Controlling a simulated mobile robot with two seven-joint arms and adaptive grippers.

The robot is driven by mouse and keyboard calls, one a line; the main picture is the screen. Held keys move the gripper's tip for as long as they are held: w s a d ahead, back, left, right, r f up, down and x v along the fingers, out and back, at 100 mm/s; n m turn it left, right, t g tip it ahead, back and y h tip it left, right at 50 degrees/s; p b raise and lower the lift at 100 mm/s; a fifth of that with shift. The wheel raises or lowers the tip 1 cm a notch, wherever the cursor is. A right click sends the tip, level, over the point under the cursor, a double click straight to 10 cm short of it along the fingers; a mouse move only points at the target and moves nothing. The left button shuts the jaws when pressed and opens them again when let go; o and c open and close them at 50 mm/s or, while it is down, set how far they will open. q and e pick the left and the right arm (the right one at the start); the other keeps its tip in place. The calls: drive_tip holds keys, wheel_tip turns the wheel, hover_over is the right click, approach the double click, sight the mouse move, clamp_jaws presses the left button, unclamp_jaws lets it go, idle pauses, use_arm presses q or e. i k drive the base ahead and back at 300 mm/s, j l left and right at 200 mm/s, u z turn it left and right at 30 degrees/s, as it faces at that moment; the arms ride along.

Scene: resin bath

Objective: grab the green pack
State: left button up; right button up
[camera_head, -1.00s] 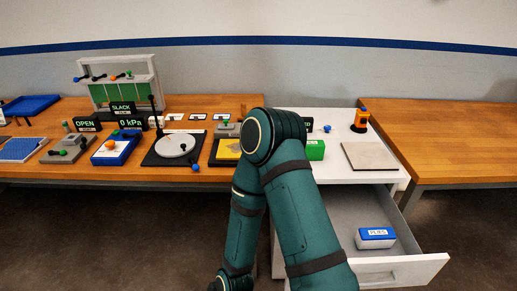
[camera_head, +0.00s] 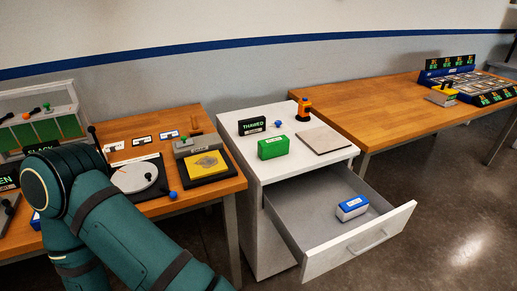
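The green pack (camera_head: 273,147) is a small box with a white label. It lies on top of the white cabinet (camera_head: 245,161), near its left front side, below the black THAWED sign (camera_head: 252,126). Nothing covers it. A teal arm of mine fills the lower left of the head view, well to the left of the pack. Its gripper is outside the picture. My other gripper does not show either.
The cabinet's drawer (camera_head: 366,241) stands open with a blue and white pack (camera_head: 352,208) inside. A flat grey-brown plate (camera_head: 323,139) and an orange and black device (camera_head: 304,109) share the cabinet top. The right wooden table (camera_head: 375,112) is mostly bare.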

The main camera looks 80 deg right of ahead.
sight(277, 146)
drive_tip(key=i+z, duration=0.1)
drive_tip(key=z, duration=0.3)
drive_tip(key=i+z, duration=0.15)
drive_tip(key=z, duration=0.2)
drive_tip(key=i+z, duration=0.1)
drive_tip(key=z, duration=0.3)
drive_tip(key=i+j+z, duration=0.1)
drive_tip(key=z, duration=0.3)
drive_tip(key=i+z, duration=0.1)
drive_tip(key=z, duration=0.3)
drive_tip(key=i+z, duration=0.1)
drive_tip(key=z, duration=0.25)
drive_tip(key=j+z, duration=0.1)
drive_tip(key=z, duration=0.3)
drive_tip(key=i+j+z, duration=0.1)
drive_tip(key=z, duration=0.3)
